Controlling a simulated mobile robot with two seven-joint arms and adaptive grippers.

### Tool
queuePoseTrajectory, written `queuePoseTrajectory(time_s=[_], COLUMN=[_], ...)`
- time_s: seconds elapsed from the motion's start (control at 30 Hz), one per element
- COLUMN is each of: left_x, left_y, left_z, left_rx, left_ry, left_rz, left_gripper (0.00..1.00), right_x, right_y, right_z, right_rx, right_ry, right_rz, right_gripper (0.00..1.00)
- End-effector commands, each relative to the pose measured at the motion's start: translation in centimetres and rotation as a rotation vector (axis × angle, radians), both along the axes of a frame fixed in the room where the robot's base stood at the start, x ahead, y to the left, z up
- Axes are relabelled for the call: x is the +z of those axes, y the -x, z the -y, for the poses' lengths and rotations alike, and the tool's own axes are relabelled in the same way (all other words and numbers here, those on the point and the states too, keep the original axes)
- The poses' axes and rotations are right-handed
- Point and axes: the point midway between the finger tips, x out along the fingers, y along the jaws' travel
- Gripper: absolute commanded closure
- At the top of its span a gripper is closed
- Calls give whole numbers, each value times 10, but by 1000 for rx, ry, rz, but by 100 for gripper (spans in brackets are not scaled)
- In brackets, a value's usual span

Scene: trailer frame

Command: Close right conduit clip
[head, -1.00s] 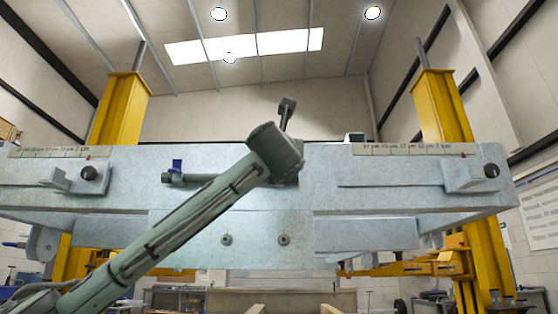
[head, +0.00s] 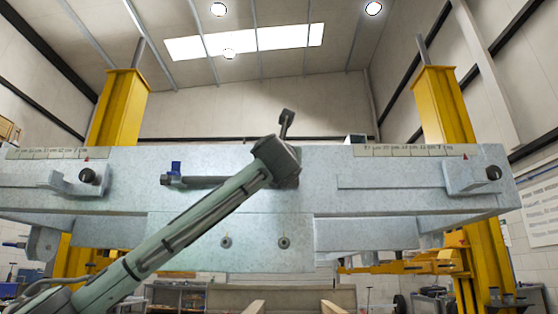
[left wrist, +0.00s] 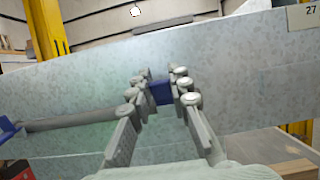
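The trailer frame's pale beam (head: 400,170) crosses the head view, with a grey conduit (head: 215,181) along its front. A blue clip (head: 176,167) shows at the conduit's left end. My left arm reaches up to the beam's middle, and its wrist hides the conduit's right part and the right clip there. In the left wrist view, a blue clip (left wrist: 160,93) sits between the fingertips of my left gripper (left wrist: 161,82). The fingers stand apart on either side of it; whether they press on it is unclear. The conduit (left wrist: 75,119) runs left from there. My right gripper is not in view.
Angled brackets with black knobs stick out from the beam at left (head: 78,180) and right (head: 478,175). Yellow posts (head: 118,108) (head: 445,108) stand behind the frame. A lower plate (head: 255,240) with two bolts hangs under the beam. The beam front right of my wrist is clear.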

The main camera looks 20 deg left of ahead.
Motion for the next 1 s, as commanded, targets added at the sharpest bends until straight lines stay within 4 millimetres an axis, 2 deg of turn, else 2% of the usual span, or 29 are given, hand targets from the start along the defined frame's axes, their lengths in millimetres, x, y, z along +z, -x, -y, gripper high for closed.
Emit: queuePoseTrajectory(time_s=[0.37,0.7,1.0], left_x=[2,7,8], left_y=[0,-4,-12], left_z=[0,0,-2], left_rx=[0,-1,-3], left_ry=[6,57,129], left_rz=[-18,-191,-443], left_gripper=[100,100,100], right_x=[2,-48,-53], right_y=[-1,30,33], right_z=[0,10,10], right_rx=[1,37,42], right_ry=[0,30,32], right_rz=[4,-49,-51], right_gripper=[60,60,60])
